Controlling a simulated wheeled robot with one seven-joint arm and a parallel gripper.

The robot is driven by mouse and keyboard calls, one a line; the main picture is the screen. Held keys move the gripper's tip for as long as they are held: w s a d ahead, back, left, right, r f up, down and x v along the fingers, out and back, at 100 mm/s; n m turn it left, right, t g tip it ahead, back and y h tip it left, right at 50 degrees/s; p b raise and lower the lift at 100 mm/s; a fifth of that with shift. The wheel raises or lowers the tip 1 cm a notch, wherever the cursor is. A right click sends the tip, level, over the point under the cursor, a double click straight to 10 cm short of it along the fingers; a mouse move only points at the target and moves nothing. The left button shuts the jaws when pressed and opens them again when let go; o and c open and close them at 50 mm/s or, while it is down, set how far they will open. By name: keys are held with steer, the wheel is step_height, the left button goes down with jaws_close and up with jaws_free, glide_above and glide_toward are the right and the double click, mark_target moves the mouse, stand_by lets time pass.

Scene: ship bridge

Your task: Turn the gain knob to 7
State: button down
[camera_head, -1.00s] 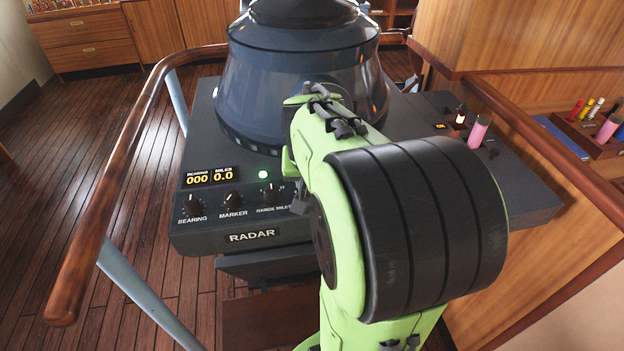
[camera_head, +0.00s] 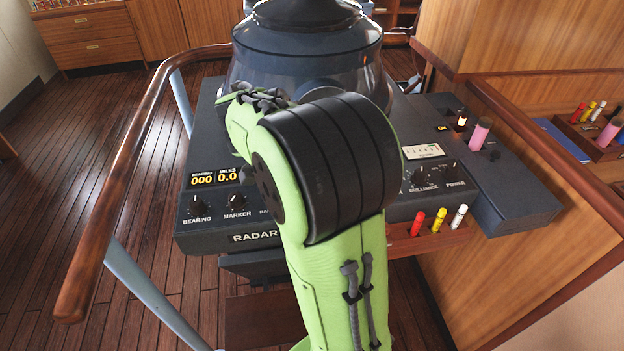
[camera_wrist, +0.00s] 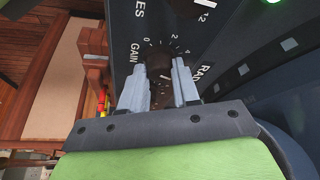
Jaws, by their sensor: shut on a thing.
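The gain knob (camera_wrist: 158,66) is a dark round knob beside the word GAIN. It sits on the dark radar panel (camera_head: 200,241), with 0, 2 and 4 of its scale readable in the wrist view. My gripper (camera_wrist: 160,82) is shut on the knob, one grey finger on each side. The fingers hide the rest of the scale, and I cannot tell which number the knob points at. In the head view my green arm covers the gain knob and the gripper.
The bearing (camera_head: 197,208) and marker (camera_head: 236,202) knobs are left of my arm. The brilliance (camera_head: 417,176) and power (camera_head: 448,171) knobs are to its right, above a rack of pens (camera_head: 416,243). A wooden handrail (camera_head: 118,190) curves around the left. The radar hood (camera_head: 250,85) rises behind.

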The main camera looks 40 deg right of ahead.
steer(key=m+g, duration=0.1)
steer(key=m, duration=0.2)
steer(key=m+g+y, duration=0.1)
steer(key=m, duration=0.2)
steer(key=shift+w, duration=0.15)
steer(key=shift+m, duration=0.3)
steer(key=c, duration=0.8)
jaws_free()
steer(key=shift+c, duration=0.2)
steer(key=p+v, duration=1.1)
steer(key=v, duration=0.4)
steer(key=shift+w+r, duration=0.3)
steer(key=shift+r, duration=0.05)
steer(key=shift+d, duration=0.15)
